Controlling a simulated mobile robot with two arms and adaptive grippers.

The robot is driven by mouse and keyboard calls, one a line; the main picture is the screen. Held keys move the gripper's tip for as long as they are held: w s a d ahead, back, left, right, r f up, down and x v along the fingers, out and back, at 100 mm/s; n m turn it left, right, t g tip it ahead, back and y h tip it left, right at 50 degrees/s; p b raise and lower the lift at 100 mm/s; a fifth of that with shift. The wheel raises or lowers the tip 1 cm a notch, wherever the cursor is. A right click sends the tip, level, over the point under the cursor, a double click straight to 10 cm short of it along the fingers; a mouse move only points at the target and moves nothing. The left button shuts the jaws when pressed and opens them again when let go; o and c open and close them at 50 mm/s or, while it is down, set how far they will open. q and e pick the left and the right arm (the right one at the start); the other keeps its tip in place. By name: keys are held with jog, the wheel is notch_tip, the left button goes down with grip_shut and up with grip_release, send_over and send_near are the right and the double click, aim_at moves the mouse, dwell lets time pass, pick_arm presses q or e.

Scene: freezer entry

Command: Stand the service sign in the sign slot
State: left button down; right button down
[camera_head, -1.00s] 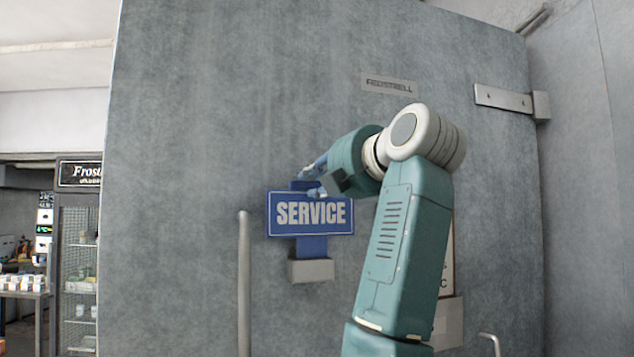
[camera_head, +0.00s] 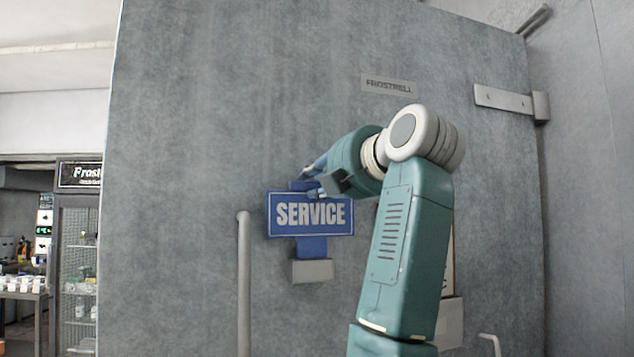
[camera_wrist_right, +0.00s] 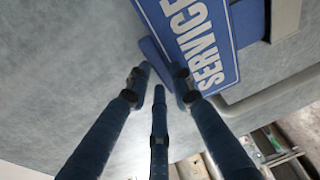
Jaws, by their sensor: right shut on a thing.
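The blue service sign (camera_head: 311,214) is upright against the grey door, its white lettering facing out. Its lower stem (camera_head: 312,247) runs down to the small grey sign slot (camera_head: 312,271) on the door and its lower end is hidden there. My right gripper (camera_head: 311,190) is shut on the sign's top tab. In the right wrist view the fingers (camera_wrist_right: 163,85) close around the tab of the sign (camera_wrist_right: 195,40), and part of the slot (camera_wrist_right: 285,18) shows beyond it. My left gripper is not in view.
A vertical door handle (camera_head: 244,285) stands left of the slot. A hinge (camera_head: 505,98) and a nameplate (camera_head: 389,85) are higher on the door. A pale holder (camera_head: 449,322) is partly hidden behind my right arm. Shelves (camera_head: 78,290) stand at far left.

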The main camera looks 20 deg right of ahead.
aim_at(310, 202)
jog(key=shift+w+f+b, duration=0.1)
jog(key=shift+f+b, duration=1.7)
jog(key=shift+f, duration=0.1)
dwell(0.8)
jog(key=c, duration=1.4)
grip_release()
jog(key=shift+c, duration=0.2)
